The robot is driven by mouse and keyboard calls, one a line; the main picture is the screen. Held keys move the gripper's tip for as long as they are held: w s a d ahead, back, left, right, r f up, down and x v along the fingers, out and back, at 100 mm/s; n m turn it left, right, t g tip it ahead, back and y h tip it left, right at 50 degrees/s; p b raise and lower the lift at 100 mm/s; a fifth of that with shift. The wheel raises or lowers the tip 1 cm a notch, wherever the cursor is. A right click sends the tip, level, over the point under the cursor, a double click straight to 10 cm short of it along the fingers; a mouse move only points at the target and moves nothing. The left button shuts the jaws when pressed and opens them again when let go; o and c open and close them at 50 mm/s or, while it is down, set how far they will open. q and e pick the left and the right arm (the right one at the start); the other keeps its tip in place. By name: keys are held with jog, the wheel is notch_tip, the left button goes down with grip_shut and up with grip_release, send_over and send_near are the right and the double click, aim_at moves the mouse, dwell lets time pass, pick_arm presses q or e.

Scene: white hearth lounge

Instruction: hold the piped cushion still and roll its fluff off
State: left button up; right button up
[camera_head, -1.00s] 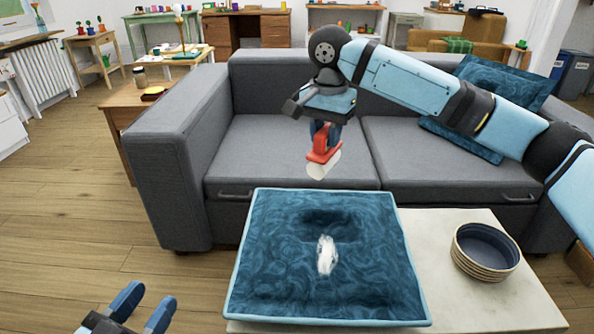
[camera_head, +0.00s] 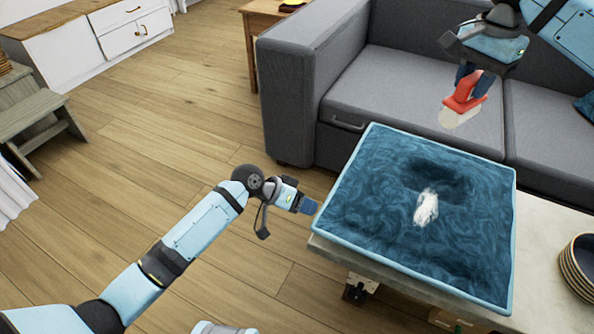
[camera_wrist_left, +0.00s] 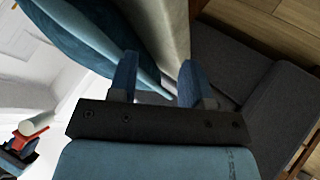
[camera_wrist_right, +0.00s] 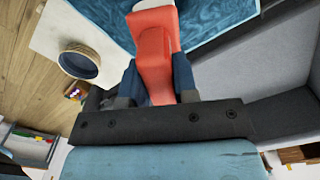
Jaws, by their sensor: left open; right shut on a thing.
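The piped cushion (camera_head: 370,225) is dark blue with light blue piping and lies flat on a pale table. White fluff (camera_head: 426,207) sits on it beside a dark hollow. My left gripper (camera_head: 308,205) is open at the cushion's left edge. In the left wrist view, its fingers (camera_wrist_left: 158,80) are spread with the cushion edge (camera_wrist_left: 105,45) close by; contact is unclear. My right gripper (camera_head: 474,80) is shut on the red handle of a lint roller (camera_head: 465,103) with a white roll, held above the cushion's far side. The right wrist view shows the handle (camera_wrist_right: 155,55) between the fingers.
A stack of dark bowls (camera_head: 580,265) stands on the table (camera_head: 540,235) right of the cushion. A grey sofa (camera_head: 400,90) stands close behind. Open wooden floor (camera_head: 150,140) lies to the left.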

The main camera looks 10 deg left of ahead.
pick_arm(q)
notch_tip(320, 180, down, 3)
jog(key=w+g+h, duration=0.1)
jog(key=w+g, duration=0.2)
jog(key=n+g+h, duration=0.3)
jog(key=g+h, duration=0.2)
jog(key=h, duration=0.2)
send_near(338, 186)
jog(key=x, duration=1)
jog(key=shift+f, duration=0.35)
grip_shut()
